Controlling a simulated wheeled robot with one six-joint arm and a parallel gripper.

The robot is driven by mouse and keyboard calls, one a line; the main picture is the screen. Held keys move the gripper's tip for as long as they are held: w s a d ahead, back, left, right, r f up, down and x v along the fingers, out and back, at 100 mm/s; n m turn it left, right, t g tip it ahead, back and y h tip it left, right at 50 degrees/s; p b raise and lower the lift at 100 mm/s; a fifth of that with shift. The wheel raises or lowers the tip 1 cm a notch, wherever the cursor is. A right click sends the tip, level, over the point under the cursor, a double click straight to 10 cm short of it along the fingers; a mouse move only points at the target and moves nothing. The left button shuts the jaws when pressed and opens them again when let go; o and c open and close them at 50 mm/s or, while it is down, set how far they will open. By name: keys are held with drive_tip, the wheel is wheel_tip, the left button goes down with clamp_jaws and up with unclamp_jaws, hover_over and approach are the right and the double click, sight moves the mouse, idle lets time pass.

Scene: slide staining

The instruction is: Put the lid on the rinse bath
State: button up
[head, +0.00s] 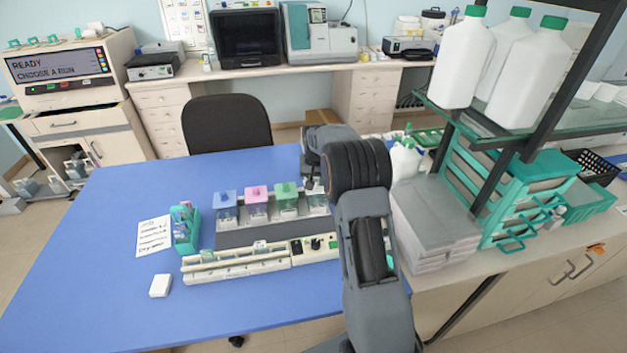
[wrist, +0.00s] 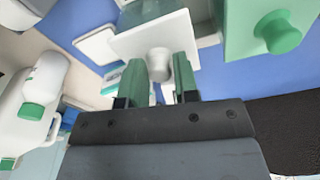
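A white lid (wrist: 135,42) with a pale round knob (wrist: 158,66) shows in the wrist view. My gripper (wrist: 160,76) has its two green fingers close against both sides of this knob, and looks shut on it. In the head view my gripper (head: 312,186) is low at the right end of the row of baths. The rightmost bath (head: 317,203) is partly behind my arm, and I see no coloured lid on it. The white lid is hidden there. Whether the lid rests on something is unclear.
Blue-lidded (head: 225,207), pink-lidded (head: 257,203) and green-lidded (head: 286,201) baths stand to the left; the green lid (wrist: 245,30) is close beside my gripper in the wrist view. White bottles (head: 407,160) stand to the right.

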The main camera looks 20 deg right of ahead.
drive_tip(key=o, duration=0.4)
drive_tip(key=shift+r, duration=0.1)
drive_tip(key=r, duration=0.4)
drive_tip(key=s+r+b, duration=0.1)
drive_tip(key=r, duration=0.8)
drive_tip(key=shift+s+a+r+b, duration=0.25)
drive_tip(key=shift+s+a+b, duration=0.05)
drive_tip(key=shift+a, duration=0.05)
drive_tip(key=shift+s+a+f+n+t+y, duration=0.1)
drive_tip(key=shift+s+a+f+n+t, duration=0.4)
drive_tip(key=shift+s+a, duration=2.95)
drive_tip(key=shift+s+a+f+n+t+y, duration=0.1)
drive_tip(key=shift+s+a+n+t, duration=0.75)
drive_tip(key=shift+s, duration=5.35)
drive_tip(key=shift+s+a+f+n+t+y, duration=0.2)
drive_tip(key=shift+s+a+n, duration=1.2)
drive_tip(key=shift+s, duration=3.45)
